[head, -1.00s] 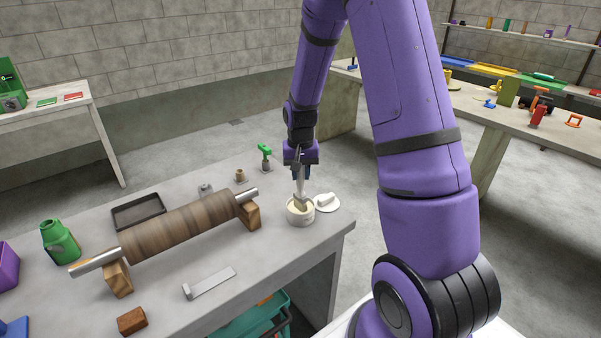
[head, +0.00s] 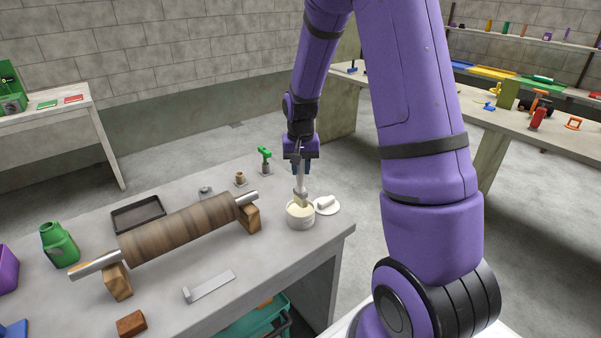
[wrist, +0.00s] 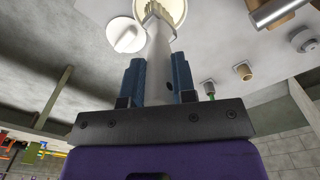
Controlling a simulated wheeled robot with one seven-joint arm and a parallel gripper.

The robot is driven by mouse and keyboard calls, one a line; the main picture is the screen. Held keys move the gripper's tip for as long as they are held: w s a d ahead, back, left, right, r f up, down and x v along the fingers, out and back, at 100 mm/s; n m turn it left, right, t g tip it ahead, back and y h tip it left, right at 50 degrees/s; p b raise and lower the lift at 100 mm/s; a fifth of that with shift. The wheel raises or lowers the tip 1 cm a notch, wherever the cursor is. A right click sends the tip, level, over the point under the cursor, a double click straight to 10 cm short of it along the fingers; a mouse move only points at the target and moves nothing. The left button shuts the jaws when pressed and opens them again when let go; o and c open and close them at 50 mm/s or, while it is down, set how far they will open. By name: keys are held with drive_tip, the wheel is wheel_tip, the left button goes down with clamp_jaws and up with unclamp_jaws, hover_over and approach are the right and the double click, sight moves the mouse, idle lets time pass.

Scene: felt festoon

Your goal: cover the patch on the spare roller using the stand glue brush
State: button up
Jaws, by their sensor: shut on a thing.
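My gripper (head: 301,170) is shut on the handle of the glue brush (head: 300,194). The brush points down, its head over the mouth of a round pale glue pot (head: 300,219) near the table's right corner. In the wrist view the brush's pale handle (wrist: 158,65) stands between the blue fingers, its bristles at the pot's cream opening (wrist: 172,8). I cannot tell whether the bristle tip still touches the glue. The roller (head: 180,229), a brown striped cylinder on a metal shaft, rests on two wooden blocks left of the pot. I cannot make out a patch on it.
A white lid (head: 327,206) lies right of the pot. A green-topped tool (head: 265,158) and a small brown fitting (head: 240,177) stand behind. A dark tray (head: 138,214), green bottle (head: 60,245), metal scraper (head: 210,286) and brown block (head: 131,323) surround the roller.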

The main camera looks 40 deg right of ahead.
drive_tip(key=shift+r, duration=2.05)
drive_tip(key=shift+s, duration=0.1)
